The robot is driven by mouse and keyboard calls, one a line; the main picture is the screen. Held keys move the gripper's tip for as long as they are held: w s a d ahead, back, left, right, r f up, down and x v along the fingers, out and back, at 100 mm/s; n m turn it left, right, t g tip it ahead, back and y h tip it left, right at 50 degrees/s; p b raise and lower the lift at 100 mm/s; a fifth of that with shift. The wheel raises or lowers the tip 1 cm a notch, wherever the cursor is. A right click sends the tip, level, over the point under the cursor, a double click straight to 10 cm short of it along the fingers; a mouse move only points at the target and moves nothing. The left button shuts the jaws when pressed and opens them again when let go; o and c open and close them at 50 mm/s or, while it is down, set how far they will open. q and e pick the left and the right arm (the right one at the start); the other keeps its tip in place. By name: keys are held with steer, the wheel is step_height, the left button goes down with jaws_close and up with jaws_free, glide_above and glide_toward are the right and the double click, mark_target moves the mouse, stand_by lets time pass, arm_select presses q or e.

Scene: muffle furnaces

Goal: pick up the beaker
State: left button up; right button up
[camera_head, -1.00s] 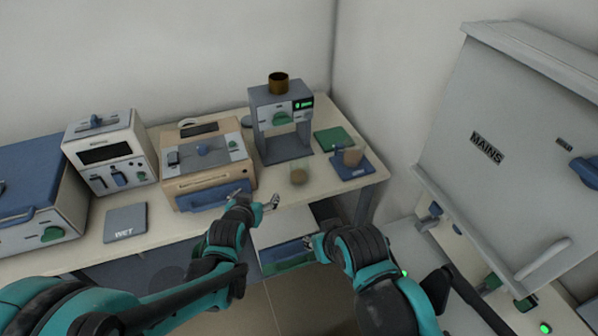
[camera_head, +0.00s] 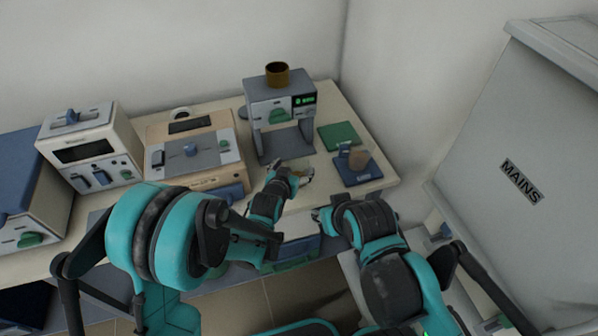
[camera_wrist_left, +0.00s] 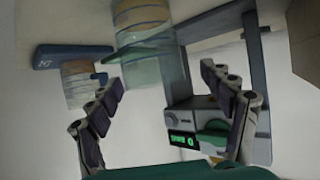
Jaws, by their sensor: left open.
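The beaker (camera_wrist_left: 146,45) is clear greenish glass with tan contents. In the wrist view it stands between the spread fingers of my left gripper (camera_wrist_left: 155,78), with visible gaps to both sides. In the head view my left gripper (camera_head: 292,172) is over the table in front of the grey device and largely hides the beaker. The left gripper is open and holds nothing. My right gripper (camera_head: 318,214) is at the table's front edge, mostly hidden by its own arm; its jaws cannot be made out.
The grey device (camera_head: 268,122) with a brown cup (camera_head: 277,74) on top stands just behind. To the right are a green pad (camera_head: 338,136) and a blue pad (camera_head: 370,175) bearing a tan-filled container (camera_head: 358,158). A beige box device (camera_head: 212,150) stands left.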

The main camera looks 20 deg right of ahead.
mark_target(300, 161)
arm_select(q)
steer(key=shift+w+d+f, duration=0.2)
steer(key=b+x, duration=0.1)
steer(key=x, duration=0.3)
steer(key=shift+s+d+r+b, duration=0.1)
steer(key=shift+s+d+b, duration=0.1)
steer(key=shift+b, duration=0.2)
steer(key=shift+w+d, duration=0.25)
steer(key=shift+w, duration=0.2)
steer(key=shift+c, duration=0.9)
jaws_close()
